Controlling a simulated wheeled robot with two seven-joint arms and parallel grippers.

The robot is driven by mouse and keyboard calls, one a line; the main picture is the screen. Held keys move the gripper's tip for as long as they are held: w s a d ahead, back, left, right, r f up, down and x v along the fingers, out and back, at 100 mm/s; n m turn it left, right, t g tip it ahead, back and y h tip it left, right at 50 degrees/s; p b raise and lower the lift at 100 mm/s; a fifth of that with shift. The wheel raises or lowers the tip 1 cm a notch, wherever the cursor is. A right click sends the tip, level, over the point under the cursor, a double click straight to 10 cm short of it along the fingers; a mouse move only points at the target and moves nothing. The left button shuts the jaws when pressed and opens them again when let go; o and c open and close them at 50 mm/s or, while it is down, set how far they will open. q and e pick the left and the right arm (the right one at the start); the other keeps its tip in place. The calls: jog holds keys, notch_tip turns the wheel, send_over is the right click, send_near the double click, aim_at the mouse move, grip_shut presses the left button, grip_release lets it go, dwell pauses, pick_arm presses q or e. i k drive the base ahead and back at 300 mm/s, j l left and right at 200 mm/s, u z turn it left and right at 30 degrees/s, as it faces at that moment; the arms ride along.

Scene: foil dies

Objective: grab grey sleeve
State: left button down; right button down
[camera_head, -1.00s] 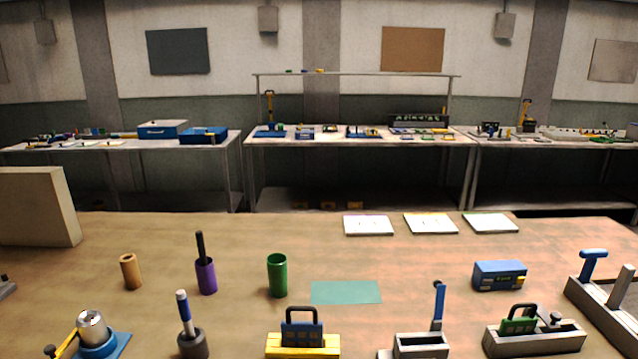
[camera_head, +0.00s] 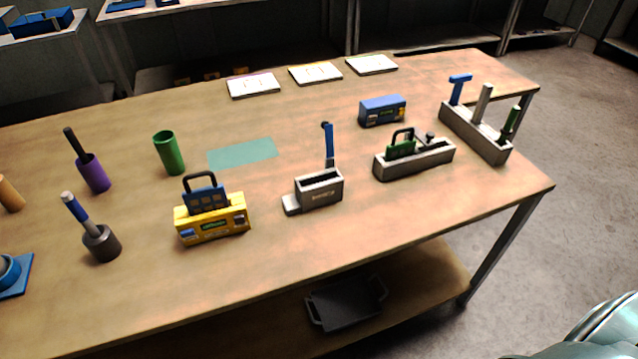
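The likely grey sleeve is a short dark grey cylinder (camera_head: 102,243) standing near the front left of the wooden table. A tool with a blue handle and light tip (camera_head: 75,207) sticks up out of it, tilted to the left. Other upright sleeves stand near it: a purple one (camera_head: 94,173) with a black rod, an empty-looking green one (camera_head: 169,153), and an orange-brown one (camera_head: 10,194) cut by the left edge. Neither of my grippers is in view.
A yellow block with a blue handled piece (camera_head: 212,218) stands right of the grey cylinder. Grey holders (camera_head: 320,190) (camera_head: 428,161) and a blue box (camera_head: 382,110) stand farther right. A teal patch (camera_head: 243,153) lies mid-table. A dark tray (camera_head: 346,303) sits on the lower shelf.

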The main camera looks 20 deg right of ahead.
aim_at(313, 190)
jog(key=k+z, duration=0.1)
jog(key=z, duration=0.3)
jog(key=k+z, duration=0.1)
jog(key=z, duration=0.75)
jog(key=k+l+z, duration=0.1)
jog(key=z, duration=0.3)
